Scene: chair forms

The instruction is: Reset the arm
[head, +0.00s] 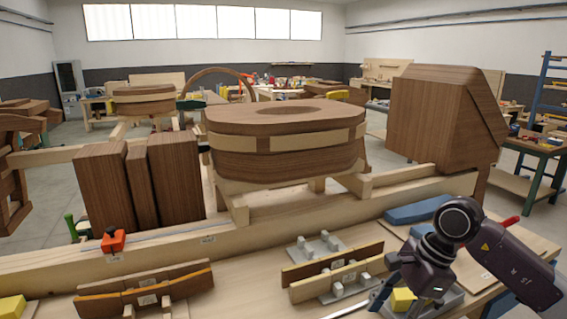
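My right arm comes in from the lower right over the bench. Its dark gripper (381,290) points down and left, low over the bench's right half. A yellow block (402,300) shows just beside and below it; I cannot tell whether they touch. The fingertips are small and dark, so I cannot tell whether they are open or shut. My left arm and gripper are not in view.
A wooden bench (240,290) carries curved wooden strips (145,290) and grey clamps (320,245). Behind stand a large oval chair form (285,150), upright brown blocks (175,178) and an angled form (435,120). A blue pad (418,210) lies near my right arm.

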